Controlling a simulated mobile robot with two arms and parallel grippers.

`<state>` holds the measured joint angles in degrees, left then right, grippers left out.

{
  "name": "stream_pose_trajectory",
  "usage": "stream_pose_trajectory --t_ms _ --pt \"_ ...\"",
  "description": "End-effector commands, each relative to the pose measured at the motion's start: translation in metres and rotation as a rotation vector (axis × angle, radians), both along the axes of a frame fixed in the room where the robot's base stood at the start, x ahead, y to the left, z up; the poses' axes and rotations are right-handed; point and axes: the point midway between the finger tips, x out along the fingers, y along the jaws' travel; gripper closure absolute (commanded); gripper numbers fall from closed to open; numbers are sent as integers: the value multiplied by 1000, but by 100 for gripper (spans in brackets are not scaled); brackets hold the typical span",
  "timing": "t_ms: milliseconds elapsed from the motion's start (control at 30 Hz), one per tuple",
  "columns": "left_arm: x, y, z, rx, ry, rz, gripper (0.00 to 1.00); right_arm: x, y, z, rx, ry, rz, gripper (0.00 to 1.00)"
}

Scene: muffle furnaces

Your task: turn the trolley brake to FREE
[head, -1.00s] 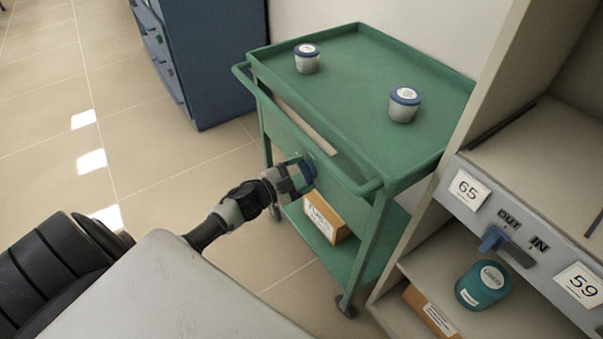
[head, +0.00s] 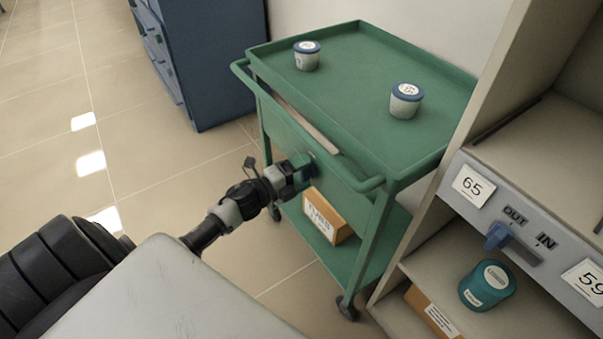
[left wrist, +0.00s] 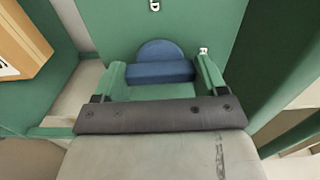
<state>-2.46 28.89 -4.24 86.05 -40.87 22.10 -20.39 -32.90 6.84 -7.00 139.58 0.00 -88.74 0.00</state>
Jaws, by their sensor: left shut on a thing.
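The green trolley (head: 362,105) stands against the wall. The brake knob (left wrist: 160,62) is blue, with a round base and a flat grip bar, on the trolley's green end panel. My left gripper (head: 303,170) is at this panel below the push handle and mostly hides the knob in the head view. In the left wrist view my left gripper (left wrist: 160,78) has its two green fingers on either side of the knob's bar, shut on it. A cut-off white mark (left wrist: 154,5) shows on the panel, too partial to read. My right gripper is out of view.
Two blue-lidded jars (head: 307,56) stand on the trolley top; an orange box (head: 328,217) is on its lower shelf. The push handle (head: 312,125) juts out above my gripper. A shelf unit (head: 455,150) with an OUT/IN lever stands close on the right. Open floor lies left.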

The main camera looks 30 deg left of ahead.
Motion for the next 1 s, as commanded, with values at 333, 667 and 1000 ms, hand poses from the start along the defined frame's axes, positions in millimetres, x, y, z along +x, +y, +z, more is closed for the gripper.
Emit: stream_pose_trajectory --t_ms 333,667,1000 --pt "-1 0 -1 39 -13 -1 51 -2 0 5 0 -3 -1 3" --pt "-1 0 -2 39 -13 -1 20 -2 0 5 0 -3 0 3" --pt "0 0 -1 36 -14 0 2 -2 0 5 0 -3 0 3"
